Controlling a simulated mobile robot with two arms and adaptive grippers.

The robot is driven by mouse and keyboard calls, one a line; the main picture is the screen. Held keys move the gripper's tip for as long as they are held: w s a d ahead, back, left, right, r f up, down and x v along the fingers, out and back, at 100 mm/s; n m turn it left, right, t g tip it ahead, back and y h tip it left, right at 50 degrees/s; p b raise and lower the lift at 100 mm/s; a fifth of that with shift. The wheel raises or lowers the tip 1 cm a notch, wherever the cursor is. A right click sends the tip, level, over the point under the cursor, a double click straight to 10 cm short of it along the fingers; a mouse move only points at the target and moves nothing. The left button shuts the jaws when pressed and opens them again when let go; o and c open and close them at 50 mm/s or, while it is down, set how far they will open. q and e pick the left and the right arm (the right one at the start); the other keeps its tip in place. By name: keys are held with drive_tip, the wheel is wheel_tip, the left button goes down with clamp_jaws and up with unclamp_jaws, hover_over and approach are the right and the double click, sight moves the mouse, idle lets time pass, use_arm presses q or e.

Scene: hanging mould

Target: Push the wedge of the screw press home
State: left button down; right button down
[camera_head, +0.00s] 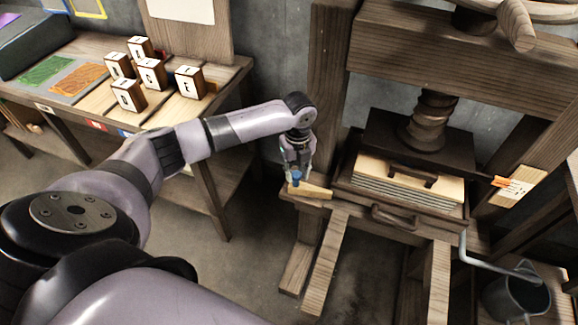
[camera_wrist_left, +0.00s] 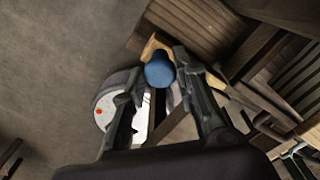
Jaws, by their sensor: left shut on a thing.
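The wedge (camera_head: 316,192) is a pale wooden piece with a blue knob (camera_head: 296,176). It lies on a ledge at the left side of the screw press (camera_head: 330,90). My left gripper (camera_head: 297,171) points down over the wedge, shut on its blue knob. In the left wrist view the knob (camera_wrist_left: 159,72) shows between the fingertips, with part of the pale wedge (camera_wrist_left: 152,46) beyond it. The fingers hide part of the wedge. How deep the wedge sits in the press cannot be told. My right gripper is not in view.
A stack of pale sheets (camera_head: 400,190) lies under the press's dark plate. An orange pointer (camera_head: 501,181) meets a marked card (camera_head: 518,186) at right. A table with several lettered blocks (camera_head: 152,73) stands at left. A bucket (camera_head: 517,298) is at lower right.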

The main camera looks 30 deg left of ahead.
sight(312, 189)
use_arm(q)
drive_tip(key=d, duration=0.2)
drive_tip(key=w+d+p, duration=0.1)
drive_tip(key=d, duration=0.2)
drive_tip(key=shift+w, duration=0.1)
drive_tip(key=shift+a, duration=0.1)
drive_tip(key=c, duration=1.3)
unclamp_jaws()
drive_tip(key=shift+o, duration=0.3)
wheel_tip(312, 189, up, 12)
